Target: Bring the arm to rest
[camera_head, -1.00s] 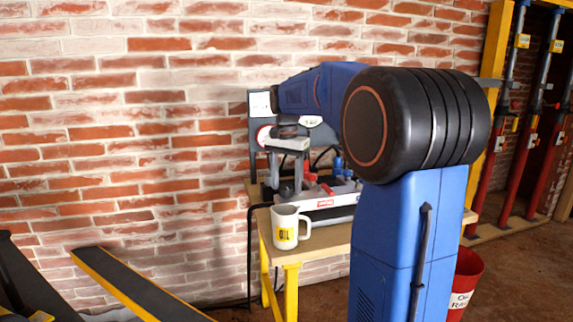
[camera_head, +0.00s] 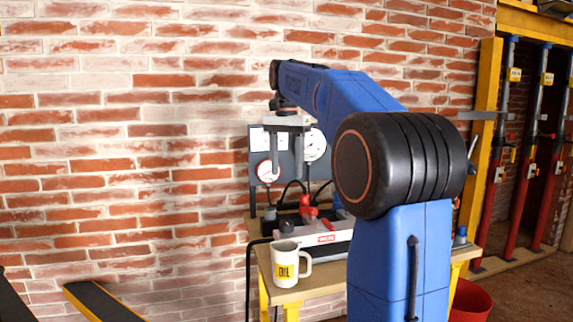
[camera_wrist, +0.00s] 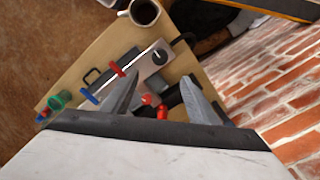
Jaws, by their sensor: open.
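My gripper (camera_head: 287,157) hangs from my raised blue arm, in front of the grey gauge panel in the head view. In the wrist view its two grey fingers (camera_wrist: 160,100) are spread apart with nothing held between them. Below it, on a wooden bench (camera_head: 318,283), stands a pump unit (camera_head: 318,235) with a red lever and fittings. The pump unit also shows beyond the fingers in the wrist view (camera_wrist: 141,69). My arm hides part of the bench and the unit's right end.
A white mug (camera_head: 286,266) stands at the bench's front left; dark liquid shows in it in the wrist view (camera_wrist: 144,11). The gauge panel (camera_head: 285,182) is behind the pump. A red bucket (camera_head: 470,302) stands at the right. A brick wall (camera_head: 130,160) fills the left.

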